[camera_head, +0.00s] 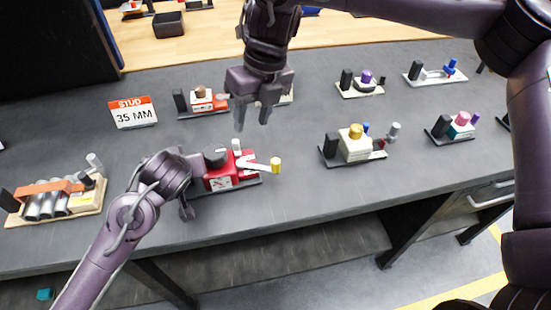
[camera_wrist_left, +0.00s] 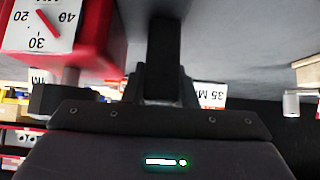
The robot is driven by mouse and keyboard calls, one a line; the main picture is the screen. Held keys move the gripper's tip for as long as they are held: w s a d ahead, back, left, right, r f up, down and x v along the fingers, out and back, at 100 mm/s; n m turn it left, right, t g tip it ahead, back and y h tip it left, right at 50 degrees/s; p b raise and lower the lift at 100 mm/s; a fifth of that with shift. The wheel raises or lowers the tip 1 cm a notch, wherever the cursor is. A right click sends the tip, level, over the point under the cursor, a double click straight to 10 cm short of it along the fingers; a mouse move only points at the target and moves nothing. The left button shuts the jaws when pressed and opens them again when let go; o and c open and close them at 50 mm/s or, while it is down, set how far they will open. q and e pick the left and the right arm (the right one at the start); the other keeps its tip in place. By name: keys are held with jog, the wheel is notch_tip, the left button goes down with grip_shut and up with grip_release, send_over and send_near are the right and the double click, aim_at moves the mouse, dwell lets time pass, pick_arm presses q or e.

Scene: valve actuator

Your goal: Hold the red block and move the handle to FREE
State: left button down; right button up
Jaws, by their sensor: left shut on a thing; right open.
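The red block (camera_head: 219,178) sits on a dark base near the table's front edge, with a white gauge label on its front. The red block also shows at the upper left in the left wrist view (camera_wrist_left: 98,40). My left gripper (camera_wrist_left: 163,88) is beside it, shut on a black upright post (camera_wrist_left: 164,35); in the head view my left wrist hides the post. My right gripper (camera_head: 252,117) is open and empty above the table, behind the red block. The FREE marking is not readable.
A sign reading STUD 35 MM (camera_head: 133,113) stands at the back left. A fixture with metal cylinders (camera_head: 50,200) is at far left. A fixture with a yellow knob (camera_head: 355,143) stands to the right. Bare table (camera_head: 300,190) lies right of the handle.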

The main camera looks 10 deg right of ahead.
aim_at(276, 160)
jog(key=d+f+h, duration=0.1)
jog(key=f, duration=0.3)
jog(key=s+d+f, duration=0.1)
jog(key=f, duration=0.3)
jog(key=d+f+h, duration=0.1)
jog(key=d+f, duration=0.1)
jog(key=f, duration=0.3)
jog(key=shift+s+h, duration=0.15)
jog(key=shift+h, duration=0.15)
jog(key=shift+c, duration=0.4)
grip_shut()
